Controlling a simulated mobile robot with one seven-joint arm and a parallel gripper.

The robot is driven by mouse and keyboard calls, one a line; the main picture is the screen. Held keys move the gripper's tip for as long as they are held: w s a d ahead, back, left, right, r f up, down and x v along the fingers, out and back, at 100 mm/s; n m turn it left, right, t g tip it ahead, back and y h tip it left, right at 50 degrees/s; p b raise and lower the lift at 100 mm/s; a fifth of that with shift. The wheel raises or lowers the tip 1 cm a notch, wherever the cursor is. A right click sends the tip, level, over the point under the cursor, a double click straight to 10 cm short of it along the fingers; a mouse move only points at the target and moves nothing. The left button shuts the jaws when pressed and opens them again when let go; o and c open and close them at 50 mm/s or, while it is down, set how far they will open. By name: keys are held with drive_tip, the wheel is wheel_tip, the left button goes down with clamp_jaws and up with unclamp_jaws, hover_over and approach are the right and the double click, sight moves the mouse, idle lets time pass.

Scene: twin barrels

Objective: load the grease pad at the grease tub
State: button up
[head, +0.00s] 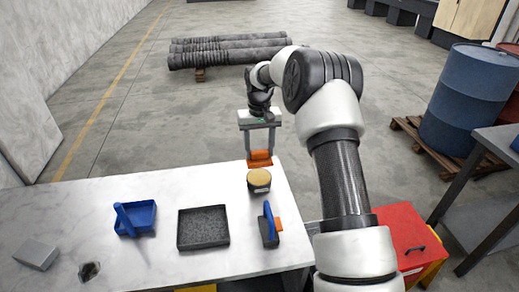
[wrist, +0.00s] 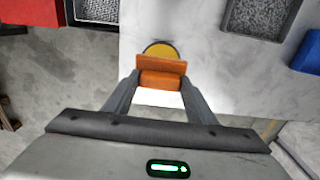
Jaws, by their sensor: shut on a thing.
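My gripper (head: 260,154) is shut on an orange pad (head: 260,159), taken as the grease pad, above the table's far edge. In the wrist view, the orange pad (wrist: 161,67) sits between the two fingers of my gripper (wrist: 160,82). The grease tub (head: 259,186) is a short dark round tub with a yellow top, standing upright on the table. The pad is just beyond the tub in the head view. In the wrist view the pad covers part of the tub's yellow top (wrist: 162,48). I cannot tell whether they touch. The pad's underside is hidden.
A red box (head: 402,232) stands right of the table.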

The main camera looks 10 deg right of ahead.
sight(259, 162)
drive_tip(key=shift+a+f+b, duration=0.1)
drive_tip(key=shift+f+b, duration=1.65)
drive_tip(key=shift+f, duration=1.2)
drive_tip(key=shift+f, duration=0.55)
drive_tip(key=shift+r, duration=0.1)
drive_tip(key=shift+r+p, duration=1.95)
drive_tip(key=shift+r, duration=1.5)
